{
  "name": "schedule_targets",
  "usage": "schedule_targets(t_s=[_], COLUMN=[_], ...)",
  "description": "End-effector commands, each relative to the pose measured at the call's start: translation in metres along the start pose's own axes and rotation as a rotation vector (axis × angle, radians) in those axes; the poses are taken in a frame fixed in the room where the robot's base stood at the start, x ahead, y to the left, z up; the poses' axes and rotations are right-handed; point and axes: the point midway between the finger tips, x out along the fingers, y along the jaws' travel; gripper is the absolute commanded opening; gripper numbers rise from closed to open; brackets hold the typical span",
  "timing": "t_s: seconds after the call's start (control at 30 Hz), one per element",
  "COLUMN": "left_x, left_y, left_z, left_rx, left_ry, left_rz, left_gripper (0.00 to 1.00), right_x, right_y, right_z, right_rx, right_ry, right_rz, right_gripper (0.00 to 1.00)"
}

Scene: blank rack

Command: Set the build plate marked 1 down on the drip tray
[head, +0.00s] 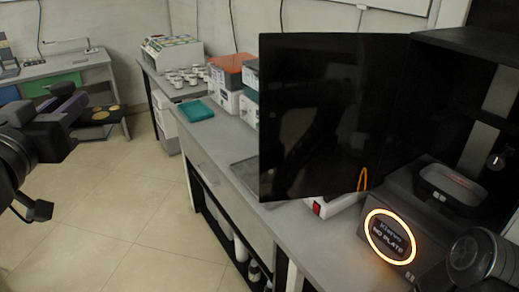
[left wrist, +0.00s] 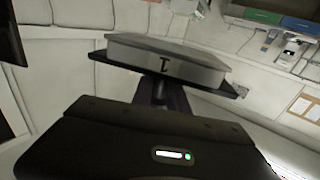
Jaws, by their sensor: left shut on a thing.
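My left gripper (head: 68,108) is at the left edge of the head view, over the floor and away from the bench. A flat grey tray (head: 244,172), apparently the drip tray, lies on the bench, partly hidden behind a dark panel. My right gripper does not show.
The large dark glossy panel (head: 315,115) stands beside the black printer, whose lit ring display (head: 390,237) reads "NO PLATE". A teal item (head: 196,113) and white boxes (head: 228,100) stand on the bench (head: 222,138). The floor left of the bench is clear.

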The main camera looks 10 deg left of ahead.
Motion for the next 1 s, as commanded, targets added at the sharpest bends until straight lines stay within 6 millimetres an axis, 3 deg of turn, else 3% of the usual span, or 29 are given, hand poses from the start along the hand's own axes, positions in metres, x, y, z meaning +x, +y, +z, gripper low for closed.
schedule_targets(t_s=[0.17,0.27,0.47,0.7,0.83,1.0], left_x=[0.022,0.046,0.111,0.176,0.195,0.201], left_y=[0.016,0.034,0.088,0.151,0.175,0.195], left_z=[0.009,0.021,0.07,0.166,0.226,0.308], left_rx=[0.014,0.024,0.035,0.007,-0.012,-0.024], left_ry=[-0.004,-0.005,-0.003,0.01,0.013,0.008], left_rz=[0.038,0.081,0.196,0.285,0.292,0.261], left_gripper=[0.0,0.0,0.0,0.0,0.0,0.0], right_x=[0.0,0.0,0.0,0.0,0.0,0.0], right_y=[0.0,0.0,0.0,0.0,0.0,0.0], right_z=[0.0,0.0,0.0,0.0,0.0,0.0], right_rx=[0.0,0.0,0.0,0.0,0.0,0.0], right_ry=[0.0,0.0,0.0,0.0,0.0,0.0], right_rz=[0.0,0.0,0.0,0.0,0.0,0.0], right_gripper=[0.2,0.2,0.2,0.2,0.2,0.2])
